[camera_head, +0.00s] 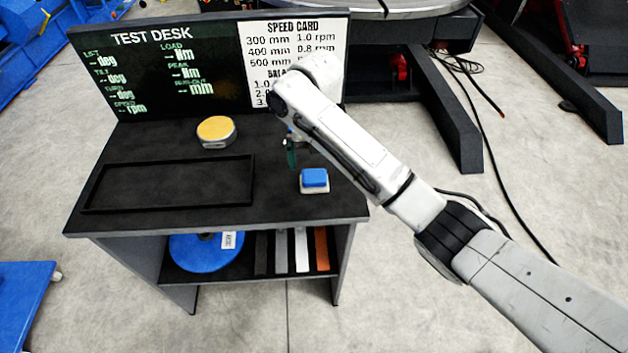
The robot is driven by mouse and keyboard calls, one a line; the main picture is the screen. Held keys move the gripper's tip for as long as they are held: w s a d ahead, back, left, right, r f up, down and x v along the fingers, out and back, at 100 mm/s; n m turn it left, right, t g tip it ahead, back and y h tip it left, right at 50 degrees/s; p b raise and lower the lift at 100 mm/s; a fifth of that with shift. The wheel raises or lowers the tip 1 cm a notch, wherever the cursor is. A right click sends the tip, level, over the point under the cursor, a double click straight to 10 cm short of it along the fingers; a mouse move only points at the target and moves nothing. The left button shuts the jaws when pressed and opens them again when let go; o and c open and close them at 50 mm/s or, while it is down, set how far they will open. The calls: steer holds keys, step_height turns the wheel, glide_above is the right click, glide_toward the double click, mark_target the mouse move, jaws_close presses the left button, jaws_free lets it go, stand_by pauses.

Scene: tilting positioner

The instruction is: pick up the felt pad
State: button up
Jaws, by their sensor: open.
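On the dark desk top, a small blue block with a pale lower layer (314,179) lies near the front right; it may be the felt pad, but I cannot tell for certain. A round tan-topped piece with a grey side (215,131) sits farther back and left. My gripper (291,158) hangs above the desk, behind and left of the blue block, apart from it. It is open and looks empty, small in view, and partly hidden by my arm.
An empty shallow black tray (170,208) lies at the desk's front left. The upright TEST DESK panel (160,65) and speed card (290,35) stand behind. A blue disc (205,251) and several strips (301,251) are on the lower shelf. A cable (480,130) lies on the floor at right.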

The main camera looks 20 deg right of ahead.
mark_target(314, 174)
steer(key=shift+s+a+f+p, duration=0.1)
steer(key=shift+f+p, duration=0.2)
steer(key=shift+f, duration=1.3)
steer(key=shift+a+f+p, duration=0.1)
steer(key=shift+f+p, duration=0.2)
steer(key=shift+f, duration=1.3)
steer(key=c, duration=1.1)
steer(key=shift+r, duration=0.1)
steer(key=shift+r, duration=0.5)
steer(key=s+d+r+p, duration=0.1)
steer(key=s+r+p, duration=0.6)
steer(key=s+r, duration=0.5)
steer(key=shift+s+d, duration=0.15)
steer(key=shift+s, duration=0.85)
steer(key=shift+f, duration=0.1)
